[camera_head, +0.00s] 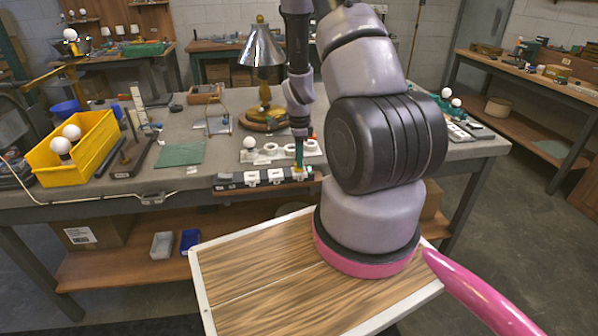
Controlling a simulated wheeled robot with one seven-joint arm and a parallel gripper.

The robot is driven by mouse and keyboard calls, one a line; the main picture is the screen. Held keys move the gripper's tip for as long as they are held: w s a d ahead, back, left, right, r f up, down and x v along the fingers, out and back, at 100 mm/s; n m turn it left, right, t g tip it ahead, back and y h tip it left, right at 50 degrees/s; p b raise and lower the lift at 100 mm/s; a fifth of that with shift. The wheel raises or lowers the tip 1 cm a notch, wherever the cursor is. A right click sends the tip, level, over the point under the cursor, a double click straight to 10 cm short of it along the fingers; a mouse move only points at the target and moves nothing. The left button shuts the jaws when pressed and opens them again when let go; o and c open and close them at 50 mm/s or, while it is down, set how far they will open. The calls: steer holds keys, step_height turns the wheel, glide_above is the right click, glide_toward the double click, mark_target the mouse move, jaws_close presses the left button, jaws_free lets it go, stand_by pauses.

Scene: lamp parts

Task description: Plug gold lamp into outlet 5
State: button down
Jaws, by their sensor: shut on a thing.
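A lamp (262,52) with a shiny metal shade and a round wooden base stands on the workbench, left of my arm. A dark power strip (240,186) with several white outlets lies along the bench's front edge. Its outlet numbers are too small to read. My gripper (299,162) points down over the strip's right end, shut on a small plug (299,173) with teal and yellow colouring. The plug is at or just above the rightmost outlets. I cannot tell whether it is seated, and its cord is not clear.
A white holder (262,155) with round cups lies just behind the strip. A yellow bin (75,148) with white bulbs stands at the left, near a green mat (180,155). More bulbs and parts lie at the bench's right end. Bare bench shows left of the strip.

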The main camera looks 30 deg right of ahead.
steer(key=c, duration=0.6)
jaws_free()
steer(key=s+a+r+n+t+y, duration=0.1)
steer(key=s+a+r+n, duration=0.15)
steer(key=r, duration=0.85)
steer(key=s+a+r+n+t, duration=0.1)
steer(key=a+r+n, duration=0.2)
steer(key=r, duration=0.7)
steer(key=s+a+r+n+t+y, duration=0.1)
steer(key=s+a+r+n, duration=0.15)
steer(key=r, duration=0.85)
steer(key=s+a+r+n+t, duration=0.1)
steer(key=s+r+n, duration=0.2)
steer(key=s+r, duration=0.1)
steer(key=s+a+r+n+t, duration=0.1)
steer(key=s+a+r+n, duration=0.1)
steer(key=s+r+n, duration=0.1)
steer(key=s+a+r+n+t, duration=0.2)
steer(key=s+r+n, duration=0.1)
steer(key=s+r, duration=0.2)
steer(key=shift+s+a, duration=0.15)
steer(key=shift+s, duration=0.65)
